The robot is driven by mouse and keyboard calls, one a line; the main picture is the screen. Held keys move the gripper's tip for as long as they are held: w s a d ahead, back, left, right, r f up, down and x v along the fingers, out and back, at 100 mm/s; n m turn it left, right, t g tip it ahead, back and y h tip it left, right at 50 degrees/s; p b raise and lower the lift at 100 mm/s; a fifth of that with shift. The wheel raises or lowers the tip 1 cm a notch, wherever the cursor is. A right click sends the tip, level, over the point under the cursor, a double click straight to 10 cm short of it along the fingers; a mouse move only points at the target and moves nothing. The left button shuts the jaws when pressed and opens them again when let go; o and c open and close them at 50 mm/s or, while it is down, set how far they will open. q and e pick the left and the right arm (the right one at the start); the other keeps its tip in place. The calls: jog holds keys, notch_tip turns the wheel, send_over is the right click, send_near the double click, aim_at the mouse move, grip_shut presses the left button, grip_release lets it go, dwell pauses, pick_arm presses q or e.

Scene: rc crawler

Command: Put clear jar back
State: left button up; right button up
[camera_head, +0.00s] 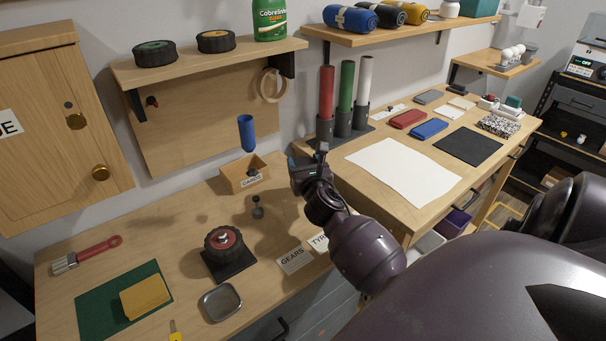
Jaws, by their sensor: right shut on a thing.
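I cannot make out a clear jar anywhere in this view. My right gripper (308,168) reaches in from the right over the gap between the workbench and the side table, just right of a small wooden box (237,181). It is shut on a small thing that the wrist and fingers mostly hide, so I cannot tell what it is. My left gripper is not in view.
The workbench (165,237) holds a wheel on a black stand (223,247), a grey metal dish (219,302), a brush (85,255) and a green mat (95,308). A wooden shelf (205,60) hangs above. Coloured tubes (346,90) stand at the side table's near end.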

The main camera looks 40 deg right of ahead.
jog(key=shift+f+b, duration=0.35)
jog(key=shift+f, duration=1.1)
jog(key=o, duration=1.3)
jog(key=shift+r, duration=0.15)
jog(key=v, duration=1.2)
